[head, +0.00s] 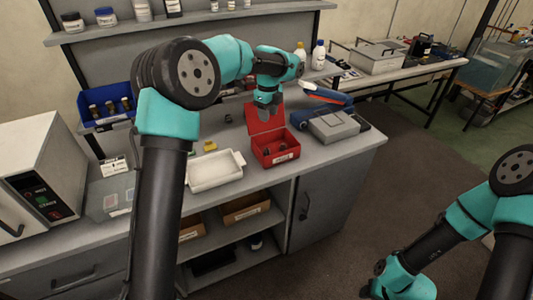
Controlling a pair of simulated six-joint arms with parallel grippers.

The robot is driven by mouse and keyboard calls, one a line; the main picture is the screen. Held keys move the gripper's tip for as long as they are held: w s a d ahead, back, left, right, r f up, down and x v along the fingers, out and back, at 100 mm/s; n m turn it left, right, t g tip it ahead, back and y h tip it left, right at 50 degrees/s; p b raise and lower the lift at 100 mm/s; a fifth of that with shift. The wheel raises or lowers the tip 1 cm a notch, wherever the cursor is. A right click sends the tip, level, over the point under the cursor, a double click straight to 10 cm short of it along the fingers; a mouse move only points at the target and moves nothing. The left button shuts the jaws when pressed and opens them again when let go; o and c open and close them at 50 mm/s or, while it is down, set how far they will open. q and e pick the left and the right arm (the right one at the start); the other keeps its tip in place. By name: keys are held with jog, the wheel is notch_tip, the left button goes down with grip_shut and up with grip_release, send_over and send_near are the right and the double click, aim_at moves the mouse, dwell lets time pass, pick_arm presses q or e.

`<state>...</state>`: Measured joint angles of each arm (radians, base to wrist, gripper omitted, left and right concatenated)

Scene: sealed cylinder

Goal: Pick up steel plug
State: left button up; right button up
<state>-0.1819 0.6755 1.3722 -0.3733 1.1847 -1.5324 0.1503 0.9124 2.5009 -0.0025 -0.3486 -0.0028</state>
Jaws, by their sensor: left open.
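A small grey piece (228,117) lies on the bench left of the box. My right gripper (372,285) hangs low at the lower right, away from the bench; its jaws do not show clearly.
A white tray (215,181) stands left of the red box, near a small yellow item (210,146). A blue bin (93,99) holds dark cylinders at the back left. A grey device (333,127) stands right of the box. Bottles line the shelf above.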

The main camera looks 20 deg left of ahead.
pick_arm(q)
send_over(267, 149)
notch_tip(267, 149, down, 12)
jog(key=shift+w+d+r, duration=0.1)
jog(key=shift+w, duration=0.05)
dwell(0.3)
jog(key=shift+f, duration=2.65)
jog(key=c, duration=0.7)
jog(key=shift+r, duration=0.2)
notch_tip(267, 149, up, 10)
jog(key=shift+f, duration=0.15)
